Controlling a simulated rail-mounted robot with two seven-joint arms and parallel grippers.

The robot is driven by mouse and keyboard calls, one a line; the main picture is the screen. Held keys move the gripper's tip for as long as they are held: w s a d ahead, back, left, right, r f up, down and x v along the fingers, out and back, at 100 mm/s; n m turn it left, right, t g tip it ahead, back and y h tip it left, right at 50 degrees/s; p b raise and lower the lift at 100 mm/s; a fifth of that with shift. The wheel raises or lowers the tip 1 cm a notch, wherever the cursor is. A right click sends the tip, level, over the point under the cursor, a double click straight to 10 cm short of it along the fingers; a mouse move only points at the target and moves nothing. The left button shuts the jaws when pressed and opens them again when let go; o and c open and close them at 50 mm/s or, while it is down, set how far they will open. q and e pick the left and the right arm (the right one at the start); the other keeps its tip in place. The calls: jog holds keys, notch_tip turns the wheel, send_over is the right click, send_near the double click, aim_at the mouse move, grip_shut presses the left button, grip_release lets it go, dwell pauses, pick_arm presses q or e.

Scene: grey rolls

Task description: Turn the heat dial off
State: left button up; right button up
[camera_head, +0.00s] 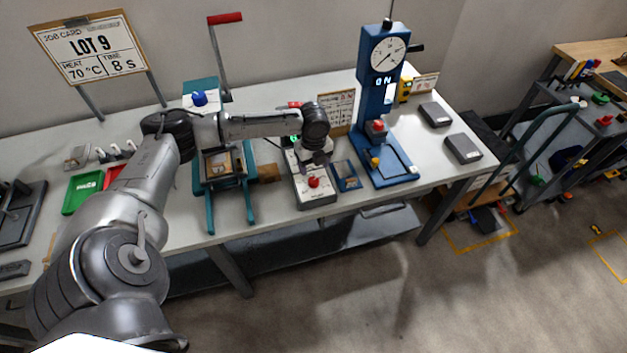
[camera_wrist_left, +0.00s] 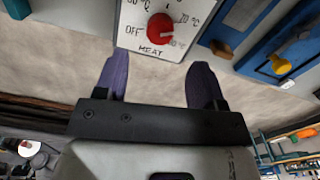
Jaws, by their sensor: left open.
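The heat dial is a red knob (camera_head: 313,181) on the front of a pale control box (camera_head: 316,198). In the left wrist view the red knob (camera_wrist_left: 160,29) sits above the word HEAT, with OFF printed to its left and temperature marks around its upper side. A pale mark shows on the knob's lower right; its exact setting is hard to read. My left gripper (camera_head: 318,158) is over the box, just behind the dial. In the left wrist view its two dark fingers (camera_wrist_left: 158,77) are spread, empty and apart from the knob. My right gripper is out of view.
A blue press with a gauge (camera_head: 388,55) stands right of the box, with a small blue tray (camera_head: 345,176) between. A teal frame (camera_head: 223,170) with a red-handled lever stands left.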

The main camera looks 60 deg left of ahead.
aim_at(313, 180)
pick_arm(q)
notch_tip(313, 180, down, 6)
jog(key=shift+f+b, duration=0.1)
jog(key=shift+b, duration=0.4)
jog(key=shift+f, duration=0.5)
